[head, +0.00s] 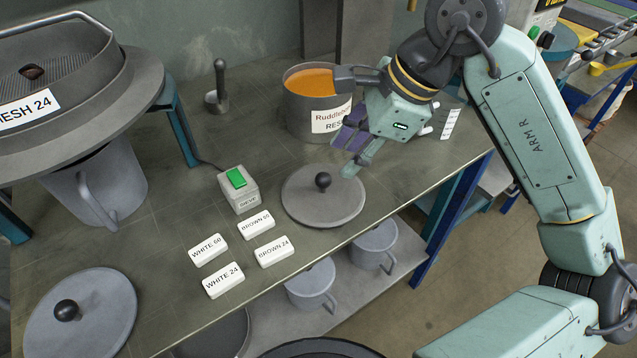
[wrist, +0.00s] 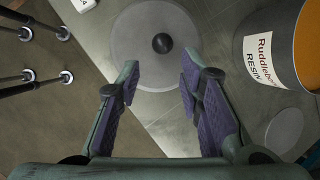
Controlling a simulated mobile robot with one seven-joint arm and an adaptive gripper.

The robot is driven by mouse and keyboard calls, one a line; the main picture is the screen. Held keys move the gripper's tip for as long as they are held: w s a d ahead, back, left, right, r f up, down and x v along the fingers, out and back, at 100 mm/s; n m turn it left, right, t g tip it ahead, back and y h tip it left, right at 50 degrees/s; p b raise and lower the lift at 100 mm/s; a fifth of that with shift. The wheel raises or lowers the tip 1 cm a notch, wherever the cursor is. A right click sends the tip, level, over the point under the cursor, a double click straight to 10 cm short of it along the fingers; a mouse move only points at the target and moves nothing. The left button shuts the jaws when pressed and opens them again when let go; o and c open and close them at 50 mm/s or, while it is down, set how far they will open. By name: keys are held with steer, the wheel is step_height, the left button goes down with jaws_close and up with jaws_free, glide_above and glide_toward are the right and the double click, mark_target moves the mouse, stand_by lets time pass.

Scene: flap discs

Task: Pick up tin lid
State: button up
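A round grey lid (head: 310,208) with a black knob lies flat on the bench, in front of an open grey tin (head: 300,112) labelled as resin, with orange contents. My gripper (head: 346,158) is open and empty, above the bench between this lid and the tin, partly hiding the tin's right side. In the wrist view the lid (wrist: 135,62) lies beyond the fingertips of my gripper (wrist: 160,68), its knob roughly between their lines. A small flat grey disc (wrist: 285,130) shows beside the tin (wrist: 262,70); I cannot tell what it is.
A second, larger knobbed lid (head: 105,310) lies at the front left. A sieve machine (head: 130,85) fills the upper left. The bench's front edge is close.

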mark_target(328, 176)
steer(key=p+x, duration=0.2)
steer(key=x, duration=0.6)
steer(key=shift+w+a+f+p, duration=0.1)
steer(key=shift+a+p, duration=0.1)
steer(key=shift+p, duration=0.1)
steer(key=shift+c, duration=0.6)
jaws_close()
